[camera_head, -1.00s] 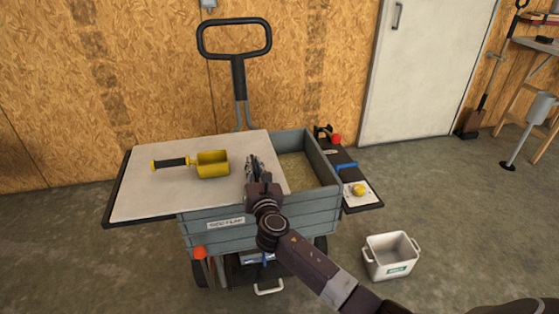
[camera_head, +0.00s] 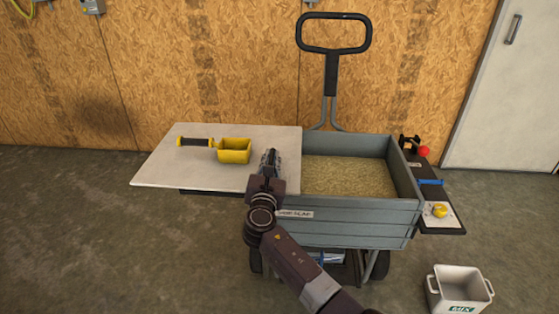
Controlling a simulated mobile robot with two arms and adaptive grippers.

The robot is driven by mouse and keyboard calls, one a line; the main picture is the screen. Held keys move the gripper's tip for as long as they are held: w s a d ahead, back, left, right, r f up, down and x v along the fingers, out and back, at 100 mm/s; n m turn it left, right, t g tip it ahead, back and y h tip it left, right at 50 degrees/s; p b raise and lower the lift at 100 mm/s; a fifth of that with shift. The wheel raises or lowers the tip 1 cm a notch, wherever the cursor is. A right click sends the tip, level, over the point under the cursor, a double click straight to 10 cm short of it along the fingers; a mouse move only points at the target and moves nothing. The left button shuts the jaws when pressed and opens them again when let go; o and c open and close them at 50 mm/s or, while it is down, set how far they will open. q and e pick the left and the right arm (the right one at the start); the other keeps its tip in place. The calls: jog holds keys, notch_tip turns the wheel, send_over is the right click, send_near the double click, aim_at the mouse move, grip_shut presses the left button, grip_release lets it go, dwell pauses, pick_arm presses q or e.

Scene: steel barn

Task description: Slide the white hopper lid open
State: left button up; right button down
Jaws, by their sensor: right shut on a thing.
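The white hopper lid (camera_head: 210,175) is a flat board at the left of the grey cart (camera_head: 350,222). It overhangs the cart's left side, and the right part of the hopper is open, showing yellowish grain (camera_head: 348,176). A yellow scoop (camera_head: 235,151) with a black handle lies on the lid. My right gripper (camera_head: 269,160) is shut at the lid's right part, near its front edge; the exact grip point is hidden by the gripper. My left gripper is out of view.
A dark side shelf (camera_head: 441,228) on the cart's right holds a red knob, a blue-handled tool and a yellow item on a white card. A white bucket (camera_head: 460,291) stands on the floor at right. A black pull handle (camera_head: 333,35) rises behind. Floor at left is clear.

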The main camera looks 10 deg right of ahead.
jog(key=shift+f, duration=0.1)
jog(key=c, duration=2)
grip_release()
jog(key=shift+s, duration=0.1)
jog(key=v, duration=1.1)
jog(key=shift+s, duration=0.4)
